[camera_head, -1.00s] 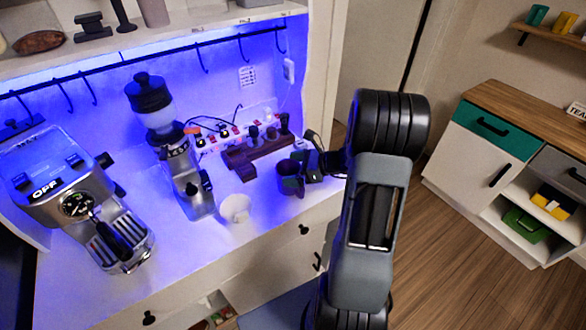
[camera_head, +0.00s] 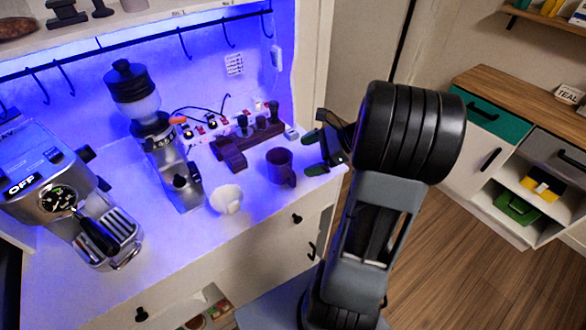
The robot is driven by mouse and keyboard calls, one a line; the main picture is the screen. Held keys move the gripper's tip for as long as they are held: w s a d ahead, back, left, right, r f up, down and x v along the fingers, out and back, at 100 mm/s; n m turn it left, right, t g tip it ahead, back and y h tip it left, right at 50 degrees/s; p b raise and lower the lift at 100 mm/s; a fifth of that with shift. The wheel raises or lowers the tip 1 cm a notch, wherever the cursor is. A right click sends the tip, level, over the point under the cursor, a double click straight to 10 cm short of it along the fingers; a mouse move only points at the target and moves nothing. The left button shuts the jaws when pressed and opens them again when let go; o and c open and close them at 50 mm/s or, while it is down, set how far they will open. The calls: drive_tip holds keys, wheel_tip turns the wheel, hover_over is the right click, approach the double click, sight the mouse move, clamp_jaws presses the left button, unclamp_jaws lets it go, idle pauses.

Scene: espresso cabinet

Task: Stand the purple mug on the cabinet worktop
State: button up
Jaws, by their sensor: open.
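The purple mug (camera_head: 280,167) stands upright on the white cabinet worktop (camera_head: 185,238), near its right end, and looks dark under the blue light. My gripper (camera_head: 313,153) is just to the right of the mug. Its two fingers are spread apart and empty, with a gap between them and the mug. My arm comes in from the lower right and hides none of the mug.
A white cup (camera_head: 227,199) stands left of the mug. The grinder (camera_head: 160,140) and espresso machine (camera_head: 75,200) are further left. A wooden tool stand (camera_head: 232,155) and power strip (camera_head: 215,130) sit behind. The front worktop is clear.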

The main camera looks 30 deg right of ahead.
drive_tip(key=s+a+r+n+h, duration=0.1)
drive_tip(key=s+a+n+h, duration=0.1)
drive_tip(key=n, duration=0.5)
drive_tip(key=s+a+r+n+g+h, duration=0.1)
drive_tip(key=s+a+r+n+h, duration=0.1)
drive_tip(key=a+n, duration=0.5)
drive_tip(key=s+a+r+n+h, duration=0.1)
drive_tip(key=s+a+n+h, duration=0.3)
drive_tip(key=n+h, duration=0.2)
drive_tip(key=shift+s+a+r+n, duration=0.3)
drive_tip(key=shift+a+n, duration=0.1)
drive_tip(key=shift+n, duration=0.7)
drive_tip(key=shift+w, duration=0.1)
